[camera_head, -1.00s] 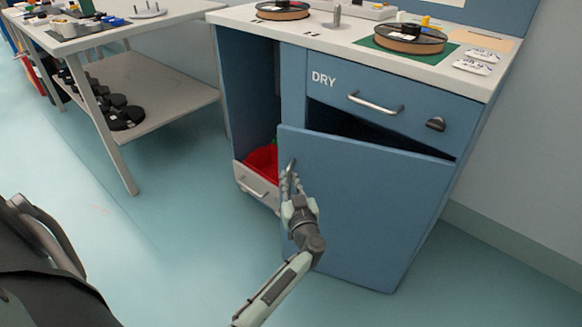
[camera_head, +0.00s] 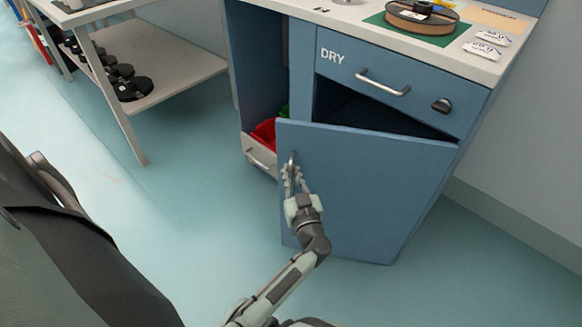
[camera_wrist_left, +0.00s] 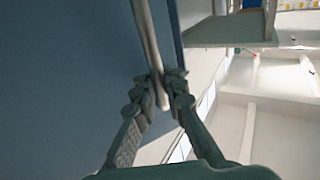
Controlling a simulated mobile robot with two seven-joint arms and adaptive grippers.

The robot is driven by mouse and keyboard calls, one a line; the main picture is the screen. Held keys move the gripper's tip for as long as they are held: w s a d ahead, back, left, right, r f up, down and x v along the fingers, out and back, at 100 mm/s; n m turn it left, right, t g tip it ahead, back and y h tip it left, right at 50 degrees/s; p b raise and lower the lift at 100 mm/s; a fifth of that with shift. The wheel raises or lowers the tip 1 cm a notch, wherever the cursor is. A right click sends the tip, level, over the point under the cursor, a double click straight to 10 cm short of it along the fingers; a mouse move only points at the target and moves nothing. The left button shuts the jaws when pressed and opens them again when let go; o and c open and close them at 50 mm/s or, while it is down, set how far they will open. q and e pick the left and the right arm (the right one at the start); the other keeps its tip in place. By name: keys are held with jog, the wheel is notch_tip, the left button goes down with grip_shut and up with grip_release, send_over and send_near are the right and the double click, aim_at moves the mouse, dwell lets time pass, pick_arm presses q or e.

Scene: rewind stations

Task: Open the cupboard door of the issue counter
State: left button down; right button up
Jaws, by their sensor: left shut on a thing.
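The blue cupboard door (camera_head: 365,195) of the issue counter (camera_head: 440,62) stands partly open, swung out at its left edge, with a dark gap above it below the drawer. Its hinge side is at the right. My left gripper (camera_head: 291,172) is shut on the door's metal bar handle (camera_head: 292,158) near the door's upper left edge. In the left wrist view the fingers (camera_wrist_left: 162,95) close around the bar handle (camera_wrist_left: 147,40), with the blue door face (camera_wrist_left: 70,70) at the left. My right gripper is not in view.
Above the door is a drawer marked DRY (camera_head: 385,85) with a bar handle and a dark knob (camera_head: 441,105). An open bay left of the door holds a red bin (camera_head: 264,132). A table with a lower shelf (camera_head: 185,75) stands at the left. The floor in front is clear.

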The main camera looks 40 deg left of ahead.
pick_arm(q)
jog(key=shift+d, duration=0.15)
jog(key=c, duration=1.6)
grip_release()
jog(key=shift+o, duration=0.2)
